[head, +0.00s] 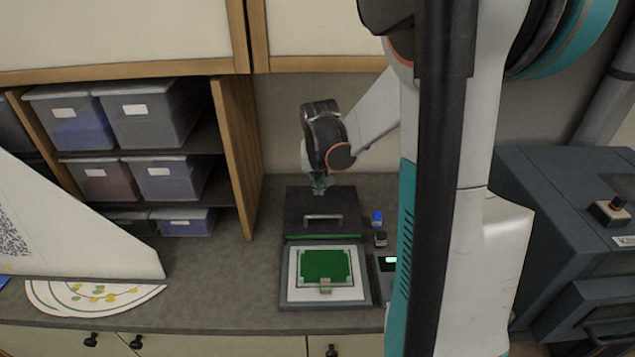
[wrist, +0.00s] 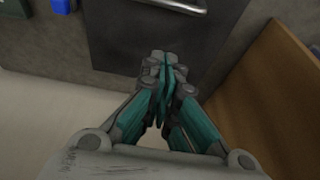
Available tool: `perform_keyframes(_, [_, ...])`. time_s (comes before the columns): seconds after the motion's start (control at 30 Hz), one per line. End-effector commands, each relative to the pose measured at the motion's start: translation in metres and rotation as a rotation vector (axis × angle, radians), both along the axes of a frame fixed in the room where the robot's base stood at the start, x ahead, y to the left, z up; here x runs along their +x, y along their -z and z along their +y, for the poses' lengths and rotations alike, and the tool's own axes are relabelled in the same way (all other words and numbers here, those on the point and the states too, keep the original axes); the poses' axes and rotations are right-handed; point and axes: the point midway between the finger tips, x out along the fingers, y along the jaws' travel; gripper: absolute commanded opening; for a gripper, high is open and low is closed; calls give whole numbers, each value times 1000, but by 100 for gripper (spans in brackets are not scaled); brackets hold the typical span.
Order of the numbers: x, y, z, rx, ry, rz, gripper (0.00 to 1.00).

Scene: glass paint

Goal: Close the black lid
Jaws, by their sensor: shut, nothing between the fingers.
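The black lid (head: 305,208) stands open behind its base (head: 284,296), with a metal handle (head: 323,217) on the face toward the head camera. The base holds a green panel (head: 325,264) in a pale frame, uncovered. My gripper (head: 319,188) is at the lid's far edge, fingers pointing down. In the wrist view the closed fingers (wrist: 163,70) are empty and overlap the edge of the dark lid (wrist: 125,32); the handle (wrist: 180,6) shows at the top. I cannot tell whether the fingers touch the lid.
A small blue item (head: 377,218) and a dark small item (head: 380,239) sit right of the lid. A shelf with grey bins (head: 160,115) and a wooden side panel (head: 238,160) stands at left.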

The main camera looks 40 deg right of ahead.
Motion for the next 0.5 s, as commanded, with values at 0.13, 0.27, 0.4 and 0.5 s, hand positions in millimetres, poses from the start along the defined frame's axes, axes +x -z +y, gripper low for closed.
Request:
perform_keyframes(0.13, [7, 27, -5, 0, 0, 0, 0])
perform_keyframes(0.27, [12, 46, -9, 0, -1, 0, 0])
perform_keyframes(0.4, [17, 64, -12, 0, -1, 0, 0])
perform_keyframes(0.5, [14, 69, -10, 0, -2, 0, 0])
